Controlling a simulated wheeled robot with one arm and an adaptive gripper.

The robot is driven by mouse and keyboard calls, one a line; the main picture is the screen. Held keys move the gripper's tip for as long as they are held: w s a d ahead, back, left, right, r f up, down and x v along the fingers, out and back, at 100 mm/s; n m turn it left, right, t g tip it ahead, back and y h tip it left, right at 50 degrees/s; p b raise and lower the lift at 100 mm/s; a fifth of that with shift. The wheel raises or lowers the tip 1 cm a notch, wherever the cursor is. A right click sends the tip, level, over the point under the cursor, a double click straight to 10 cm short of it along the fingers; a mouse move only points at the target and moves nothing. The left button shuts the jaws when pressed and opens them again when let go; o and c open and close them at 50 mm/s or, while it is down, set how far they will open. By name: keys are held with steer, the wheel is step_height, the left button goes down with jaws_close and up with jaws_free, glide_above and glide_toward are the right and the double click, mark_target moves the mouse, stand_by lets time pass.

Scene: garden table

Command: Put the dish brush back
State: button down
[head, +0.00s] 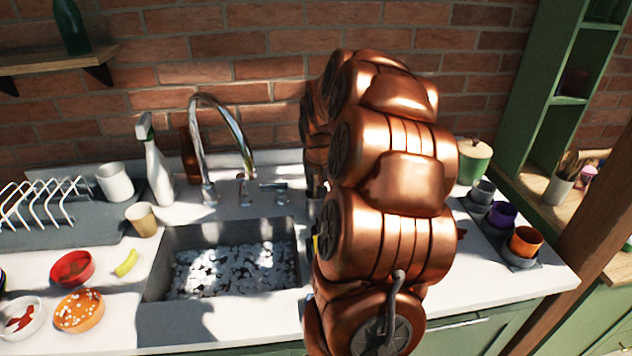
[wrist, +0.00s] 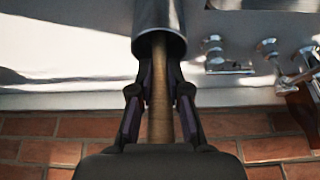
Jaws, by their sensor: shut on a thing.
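In the wrist view, the light wooden handle of the dish brush (wrist: 160,120) runs up the middle of the picture. My gripper (wrist: 160,92) is shut on this handle, with one dark finger on each side. The far end of the handle meets the mouth of a dark grey metal cylinder, the holder (wrist: 160,18), and appears to be inside its rim. How deep it sits and the brush head are hidden. In the head view my copper arm hides the gripper and the brush; a sliver of a dark upright thing shows at its left edge.
The sink (head: 225,265) and its curved tap (head: 215,140) are just left of my arm. A spray bottle (head: 157,170) stands behind the sink. Cups on a tray (head: 525,262) and a green pot (head: 473,165) are at right. The brick wall (wrist: 50,128) is close behind.

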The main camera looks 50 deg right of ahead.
steer(key=shift+f, duration=0.2)
steer(key=c, duration=1.4)
jaws_free()
steer(key=shift+r, duration=0.1)
steer(key=v, duration=1.1)
steer(key=shift+b, duration=0.3)
steer(key=s+a+f+n+g+y, duration=0.1)
steer(key=s+a+f+n, duration=0.15)
steer(key=a, duration=0.85)
steer(key=s+a+f+n+g+y, duration=0.1)
steer(key=s+a+n, duration=0.15)
steer(key=a, duration=0.85)
steer(key=s+a+f+n+g, duration=0.1)
steer(key=s+a+f, duration=0.1)
steer(key=s+a, duration=0.4)
steer(key=s+a+f+n+g+y, duration=0.1)
steer(key=s+a+f+n+g, duration=0.1)
steer(key=s+a, duration=0.5)
steer(key=s+f, duration=0.1)
steer(key=s, duration=0.3)
steer(key=shift+s, duration=0.4)
